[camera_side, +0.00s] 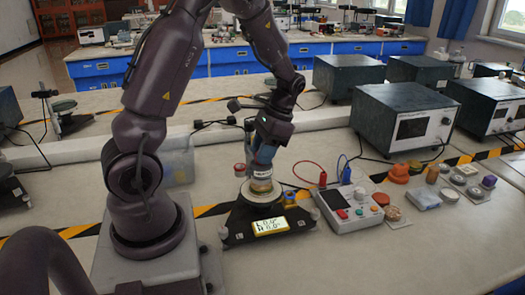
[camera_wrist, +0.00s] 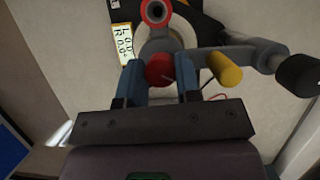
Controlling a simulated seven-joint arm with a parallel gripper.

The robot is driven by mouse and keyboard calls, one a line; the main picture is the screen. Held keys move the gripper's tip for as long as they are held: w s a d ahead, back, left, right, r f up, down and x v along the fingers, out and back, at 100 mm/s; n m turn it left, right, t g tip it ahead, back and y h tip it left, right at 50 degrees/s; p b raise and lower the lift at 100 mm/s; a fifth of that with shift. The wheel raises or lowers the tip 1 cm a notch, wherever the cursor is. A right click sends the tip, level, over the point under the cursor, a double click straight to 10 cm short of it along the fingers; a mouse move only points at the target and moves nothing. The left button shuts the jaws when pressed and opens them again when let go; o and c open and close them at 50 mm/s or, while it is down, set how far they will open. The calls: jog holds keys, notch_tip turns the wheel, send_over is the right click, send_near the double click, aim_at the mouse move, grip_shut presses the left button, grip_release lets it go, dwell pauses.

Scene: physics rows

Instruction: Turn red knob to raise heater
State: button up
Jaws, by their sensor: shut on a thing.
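The red knob (camera_wrist: 160,69) shows in the wrist view between the two blue fingers of my gripper (camera_wrist: 160,82). My gripper is shut on it, one finger on each side. The knob sits at a grey metal fitting (camera_wrist: 163,43) of the apparatus. In the side view my gripper (camera_side: 263,160) points down over the apparatus, which stands on a dark base (camera_side: 240,222) with a lit yellow display (camera_side: 270,226). The gripper and arm hide the knob there. I cannot tell for sure which part is the heater.
A yellow cylinder (camera_wrist: 226,70) and a black end piece (camera_wrist: 298,74) lie right of my fingers. A red-rimmed ring (camera_wrist: 156,11) is above. In the side view, a white control box (camera_side: 350,208) with red and blue leads stands to the right. A clear bin (camera_side: 178,160) stands behind.

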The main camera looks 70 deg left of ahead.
jog(key=n+h, duration=0.1)
jog(key=n, duration=0.2)
jog(key=n+t+h, duration=0.1)
jog(key=n, duration=0.1)
jog(key=shift+n, duration=0.4)
dwell(0.3)
jog(key=o, duration=0.9)
jog(key=shift+a, duration=0.1)
